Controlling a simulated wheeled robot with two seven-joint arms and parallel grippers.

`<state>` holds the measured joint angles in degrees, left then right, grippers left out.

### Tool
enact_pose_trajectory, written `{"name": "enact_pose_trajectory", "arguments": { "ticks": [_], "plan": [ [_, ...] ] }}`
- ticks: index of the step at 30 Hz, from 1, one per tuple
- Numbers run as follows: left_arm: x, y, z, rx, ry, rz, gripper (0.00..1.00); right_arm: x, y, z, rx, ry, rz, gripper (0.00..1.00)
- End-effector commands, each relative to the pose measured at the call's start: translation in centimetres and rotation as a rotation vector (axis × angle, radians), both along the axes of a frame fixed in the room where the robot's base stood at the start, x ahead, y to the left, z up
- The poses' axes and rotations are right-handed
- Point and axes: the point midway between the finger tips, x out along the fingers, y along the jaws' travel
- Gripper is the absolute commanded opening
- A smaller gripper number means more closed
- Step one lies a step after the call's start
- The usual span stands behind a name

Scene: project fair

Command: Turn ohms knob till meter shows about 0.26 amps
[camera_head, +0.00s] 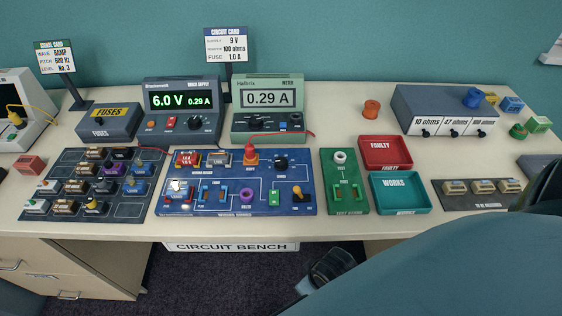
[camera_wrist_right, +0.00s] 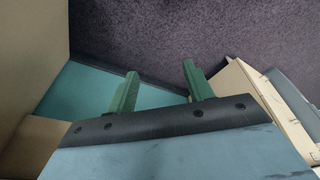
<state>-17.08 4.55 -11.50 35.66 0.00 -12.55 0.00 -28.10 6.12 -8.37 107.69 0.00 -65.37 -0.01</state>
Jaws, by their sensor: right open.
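The meter (camera_head: 268,108) at the back of the bench reads 0.29 A. The blue wiring board (camera_head: 225,206) lies in front of it. A black knob (camera_head: 281,163) sits at the board's upper right; its label is too small to read, so I cannot confirm that it is the ohms knob. The power supply (camera_head: 183,110) shows 6.0 V and 0.29 A. My right gripper (camera_wrist_right: 160,72) is open and empty in the right wrist view, with dark carpet beyond its green fingers. It is away from the board. My left gripper is not in view.
My teal arm covers the lower right of the head view. Right of the board are a green test stand (camera_head: 347,205), a red faulty tray (camera_head: 385,166) and a teal works tray (camera_head: 430,207). A board of components (camera_head: 52,187) lies left.

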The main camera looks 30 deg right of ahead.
Motion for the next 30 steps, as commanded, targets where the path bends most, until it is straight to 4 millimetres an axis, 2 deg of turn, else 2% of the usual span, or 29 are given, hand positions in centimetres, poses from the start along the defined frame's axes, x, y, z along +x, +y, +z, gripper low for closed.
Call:
{"name": "enact_pose_trajectory", "arguments": {
  "ticks": [1, 3, 9, 14, 15, 20, 23, 26, 29, 30],
  "plan": [
    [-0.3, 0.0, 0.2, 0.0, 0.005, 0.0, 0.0, 0.4, 0.0, 2.7, 0.002, -0.017, -0.002, 0.52],
    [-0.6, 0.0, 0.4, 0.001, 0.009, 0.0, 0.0, 0.6, 0.0, 5.6, 0.002, -0.027, -0.004, 0.52],
    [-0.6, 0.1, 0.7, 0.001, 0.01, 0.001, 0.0, 0.6, -0.2, 12.1, 0.0, -0.06, -0.007, 0.52],
    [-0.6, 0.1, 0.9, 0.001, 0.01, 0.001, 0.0, 1.8, -0.4, 17.0, -0.019, -0.152, -0.007, 0.52],
    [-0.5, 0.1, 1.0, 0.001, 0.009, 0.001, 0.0, 3.3, -0.5, 18.7, -0.033, -0.223, -0.006, 0.52],
    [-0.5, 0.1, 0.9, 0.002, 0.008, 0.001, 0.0, 9.7, -0.5, 21.6, -0.093, -0.487, 0.013, 0.52],
    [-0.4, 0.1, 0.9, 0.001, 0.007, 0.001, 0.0, 13.4, 0.0, 24.1, -0.123, -0.663, 0.042, 0.52],
    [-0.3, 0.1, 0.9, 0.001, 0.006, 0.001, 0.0, 17.3, 1.0, 27.6, -0.155, -0.872, 0.095, 0.52],
    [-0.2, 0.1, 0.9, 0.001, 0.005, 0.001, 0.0, 21.0, 2.9, 32.4, -0.185, -1.126, 0.19, 0.52],
    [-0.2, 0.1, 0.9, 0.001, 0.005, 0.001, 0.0, 22.2, 4.0, 34.7, -0.195, -1.241, 0.246, 0.52]
  ]
}}
